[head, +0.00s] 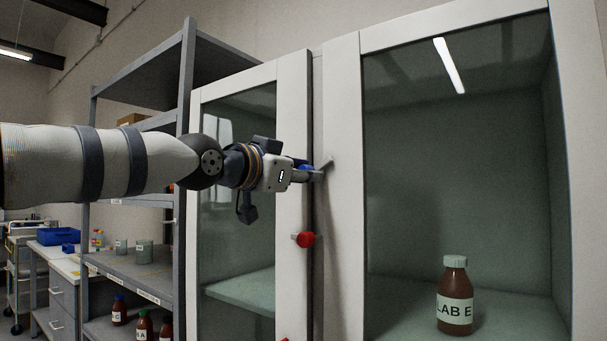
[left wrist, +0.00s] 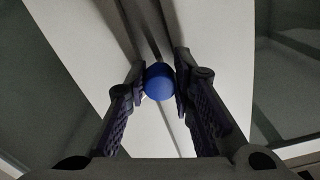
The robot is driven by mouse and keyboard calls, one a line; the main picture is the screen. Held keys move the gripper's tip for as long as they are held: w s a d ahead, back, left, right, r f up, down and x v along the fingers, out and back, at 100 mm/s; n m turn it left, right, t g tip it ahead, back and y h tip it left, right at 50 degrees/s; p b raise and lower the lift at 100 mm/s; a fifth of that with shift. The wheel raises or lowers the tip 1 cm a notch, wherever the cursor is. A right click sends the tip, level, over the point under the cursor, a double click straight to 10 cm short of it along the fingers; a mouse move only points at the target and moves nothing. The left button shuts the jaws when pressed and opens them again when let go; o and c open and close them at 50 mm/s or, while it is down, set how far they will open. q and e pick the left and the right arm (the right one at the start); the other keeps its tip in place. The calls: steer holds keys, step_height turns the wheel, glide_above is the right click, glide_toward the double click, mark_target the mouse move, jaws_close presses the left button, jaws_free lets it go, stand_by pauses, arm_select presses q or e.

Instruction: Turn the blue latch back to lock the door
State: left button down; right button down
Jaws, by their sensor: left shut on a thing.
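My left gripper (head: 312,174) reaches in from the left and is shut on the blue latch; the fingers also show in the left wrist view (left wrist: 160,90). In the head view the gripper hides part of the latch. The door looks closed or nearly so. My right gripper is not in view.
A red knob (head: 304,240) sticks out below the latch. A brown bottle (head: 455,300) marked LAB E stands behind the right glass. A grey shelf rack (head: 187,110) with bottles and jars stands to the left, behind my arm.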

arm_select(q)
steer(key=shift+s+r+m, duration=0.1)
steer(key=shift+r+m, duration=0.2)
steer(key=shift+r, duration=0.2)
stand_by(0.9)
steer(key=c, duration=1.4)
jaws_free()
steer(key=shift+f, duration=0.1)
steer(key=shift+o, duration=0.2)
steer(key=shift+f, duration=0.15)
steer(key=v, duration=0.7)
steer(key=shift+s, duration=0.15)
steer(key=shift+a, duration=0.15)
steer(key=s+a+n+p, duration=0.1)
steer(key=s+a+n, duration=0.2)
steer(key=s, duration=0.2)
steer(key=b+x, duration=0.1)
steer(key=x, duration=1.1)
steer(key=shift+w+a+f+n, duration=0.15)
steer(key=shift+w+n, duration=0.1)
steer(key=shift+n, duration=0.05)
